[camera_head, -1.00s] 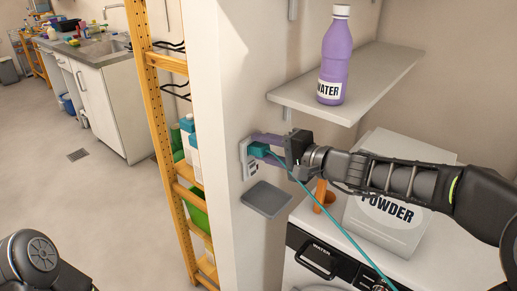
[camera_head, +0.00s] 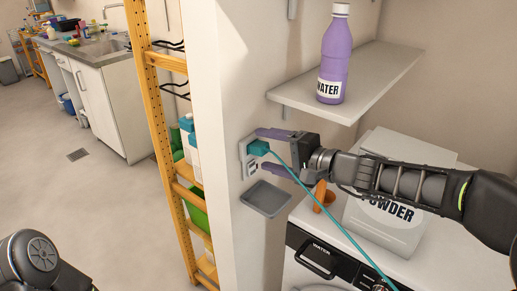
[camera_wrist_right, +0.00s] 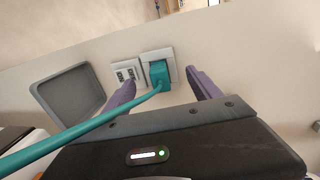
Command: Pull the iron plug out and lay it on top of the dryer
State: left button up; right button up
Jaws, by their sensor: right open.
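The teal iron plug (camera_head: 258,148) sits at the wall socket (camera_head: 246,158), with its teal cord running down to the right. In the right wrist view the plug (camera_wrist_right: 159,72) is seated at the right-hand socket plate. My right gripper (camera_head: 264,150) is open, with one purple finger above the plug and one below it, apart from it. In the wrist view its fingers (camera_wrist_right: 160,84) stand on either side of the plug. The white-topped machine (camera_head: 460,270), seemingly the dryer, stands at lower right. My left gripper is out of view; only part of my left arm shows.
A powder box (camera_head: 385,230) and an orange-brown object (camera_head: 322,196) are on the machine top. A grey tray (camera_head: 266,198) is on the wall below the socket. A shelf (camera_head: 385,75) with a purple water bottle (camera_head: 334,60) is above my right arm.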

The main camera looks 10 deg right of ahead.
jog(key=v, duration=0.6)
jog(key=shift+b, duration=0.3)
jog(key=shift+s+f, duration=0.1)
jog(key=shift+s, duration=0.05)
